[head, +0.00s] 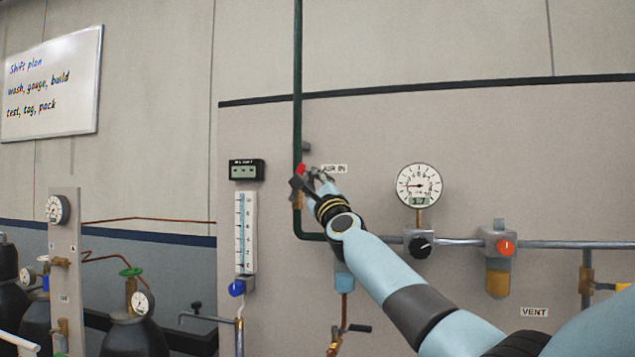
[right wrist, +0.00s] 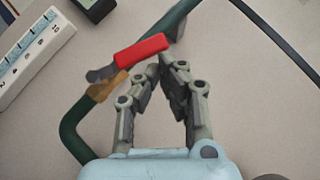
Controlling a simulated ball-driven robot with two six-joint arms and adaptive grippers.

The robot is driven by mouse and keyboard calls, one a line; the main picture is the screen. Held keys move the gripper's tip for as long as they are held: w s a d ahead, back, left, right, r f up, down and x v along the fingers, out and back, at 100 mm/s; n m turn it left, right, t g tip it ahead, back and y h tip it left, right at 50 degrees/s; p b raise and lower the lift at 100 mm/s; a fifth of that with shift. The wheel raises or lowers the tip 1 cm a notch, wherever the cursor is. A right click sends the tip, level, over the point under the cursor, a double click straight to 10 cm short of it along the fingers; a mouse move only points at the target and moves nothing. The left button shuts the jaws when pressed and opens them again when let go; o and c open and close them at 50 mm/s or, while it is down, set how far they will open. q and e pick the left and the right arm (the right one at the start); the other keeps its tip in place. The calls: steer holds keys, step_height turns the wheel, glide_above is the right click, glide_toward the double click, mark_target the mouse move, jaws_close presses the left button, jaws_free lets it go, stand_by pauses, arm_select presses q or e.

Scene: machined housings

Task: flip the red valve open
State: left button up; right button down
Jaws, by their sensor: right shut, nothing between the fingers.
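The valve's red lever (head: 301,169) shows in the head view on the dark green pipe (head: 298,80), beside the AIR IN label. In the right wrist view the red lever (right wrist: 140,50) slants up to the right from a grey end and lies across the pipe, above the brass valve body (right wrist: 107,86). My right gripper (head: 314,174) is at the valve, just right of the lever. In the right wrist view its fingertips (right wrist: 159,68) come together just below the lever's free end, with nothing between them. I cannot tell whether they touch it. My left gripper is out of view.
A flow tube (head: 246,232) and a small display (head: 246,170) are left of the valve. A round gauge (head: 419,186), a black knob (head: 420,246) and a regulator with an orange knob (head: 505,247) are to the right. Gas bottles (head: 135,335) stand lower left.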

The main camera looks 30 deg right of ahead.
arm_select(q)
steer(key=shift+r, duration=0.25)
arm_select(e)
steer(key=shift+w+a+r, duration=0.5)
steer(key=shift+w+r, duration=0.05)
steer(key=shift+r, duration=0.15)
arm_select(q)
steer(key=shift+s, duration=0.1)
